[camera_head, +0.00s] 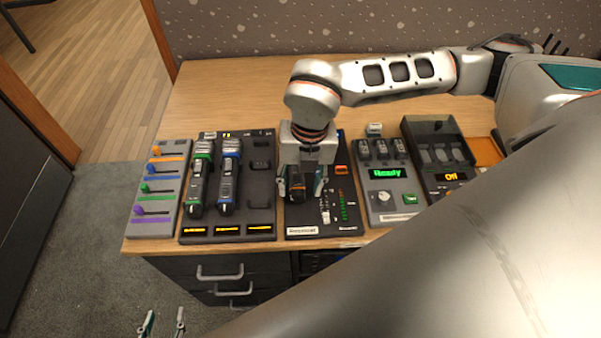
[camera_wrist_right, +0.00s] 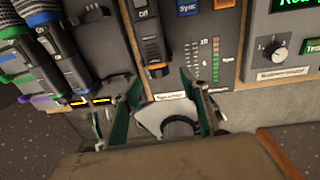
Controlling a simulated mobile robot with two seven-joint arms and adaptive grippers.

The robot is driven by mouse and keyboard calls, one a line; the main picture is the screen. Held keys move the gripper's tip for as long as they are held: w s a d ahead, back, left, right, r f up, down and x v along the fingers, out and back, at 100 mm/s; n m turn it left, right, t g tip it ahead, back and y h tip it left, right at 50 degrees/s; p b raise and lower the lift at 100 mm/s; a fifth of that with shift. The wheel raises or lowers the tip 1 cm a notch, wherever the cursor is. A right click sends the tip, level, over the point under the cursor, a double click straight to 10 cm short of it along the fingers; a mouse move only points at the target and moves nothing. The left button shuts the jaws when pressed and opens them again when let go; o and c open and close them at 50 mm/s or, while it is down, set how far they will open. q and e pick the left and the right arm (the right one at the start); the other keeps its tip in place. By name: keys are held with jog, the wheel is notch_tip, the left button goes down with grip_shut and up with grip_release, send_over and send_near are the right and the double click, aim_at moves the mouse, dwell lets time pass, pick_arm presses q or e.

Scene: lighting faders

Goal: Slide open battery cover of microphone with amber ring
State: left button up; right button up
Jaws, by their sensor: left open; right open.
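Two handheld microphones lie in the dark rack (camera_head: 263,205): one with a green ring (camera_head: 198,182) and one with a blue ring (camera_head: 228,180). The rack's right-hand place is empty. My left gripper (camera_head: 162,322) is open and empty below the desk's front edge.
A grey panel with coloured sliders (camera_head: 167,165) is at the left. A box reading "Ready" (camera_head: 388,190) and a lidded unit reading "Off" (camera_head: 452,178) are at the right. The desk's back (camera_head: 225,90) is clear. My right arm hides the desk's right side.

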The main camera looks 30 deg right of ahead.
aim_at(299, 195)
jog(key=shift+w+a+f, duration=0.1)
jog(key=shift+a+f, duration=0.05)
jog(key=shift+f, duration=1.55)
jog(key=c, duration=1.1)
jog(key=shift+c, duration=0.2)
jog(key=shift+s+a, duration=0.45)
jog(key=shift+s, duration=0.45)
jog(key=shift+s+a, duration=0.4)
jog(key=shift+s, duration=0.5)
jog(key=shift+s+a, duration=0.45)
jog(key=shift+s, duration=0.45)
jog(key=o, duration=1.1)
jog(key=shift+r, duration=0.15)
